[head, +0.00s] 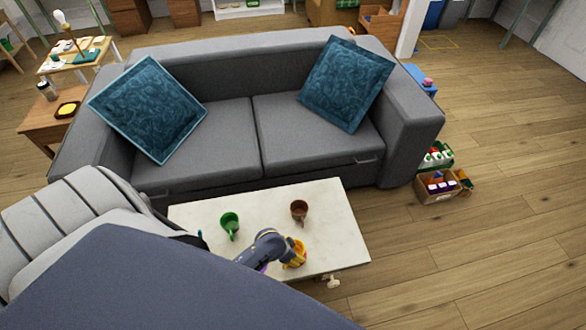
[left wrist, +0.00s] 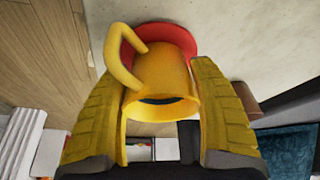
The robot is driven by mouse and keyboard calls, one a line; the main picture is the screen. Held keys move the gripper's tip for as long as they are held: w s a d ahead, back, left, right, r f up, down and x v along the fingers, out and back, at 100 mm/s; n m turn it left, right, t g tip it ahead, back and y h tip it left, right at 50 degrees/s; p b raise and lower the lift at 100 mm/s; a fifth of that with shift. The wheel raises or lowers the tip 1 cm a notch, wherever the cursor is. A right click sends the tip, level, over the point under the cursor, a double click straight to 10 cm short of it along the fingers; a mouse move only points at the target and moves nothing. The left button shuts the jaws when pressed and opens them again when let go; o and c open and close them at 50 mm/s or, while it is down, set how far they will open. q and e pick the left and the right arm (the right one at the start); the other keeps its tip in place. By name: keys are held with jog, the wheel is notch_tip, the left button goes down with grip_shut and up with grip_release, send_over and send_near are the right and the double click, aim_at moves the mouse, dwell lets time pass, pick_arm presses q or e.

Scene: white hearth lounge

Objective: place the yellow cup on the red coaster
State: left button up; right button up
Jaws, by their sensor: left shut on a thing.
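The yellow cup (left wrist: 163,78) sits between the two yellow fingers of my left gripper (left wrist: 152,90) in the left wrist view, its handle out to the upper left. My left gripper is shut on it. The red coaster (left wrist: 180,36) shows just beyond the cup's base, partly hidden by it; I cannot tell whether they touch. In the head view the left gripper (head: 291,253) and the yellow cup (head: 298,259) are near the front edge of the pale table (head: 335,225). The coaster cannot be made out there. My right gripper is not in view.
A green cup (head: 230,224) stands on the table's left part and a brown cup (head: 299,210) toward its back middle. The right part of the tabletop is clear. A grey sofa (head: 225,75) stands behind the table, with a pale striped armchair (head: 75,220) at the left.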

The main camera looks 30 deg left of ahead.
pick_arm(q)
jog(key=o, duration=1.3)
jog(key=shift+f, duration=0.1)
jog(key=v, duration=1.2)
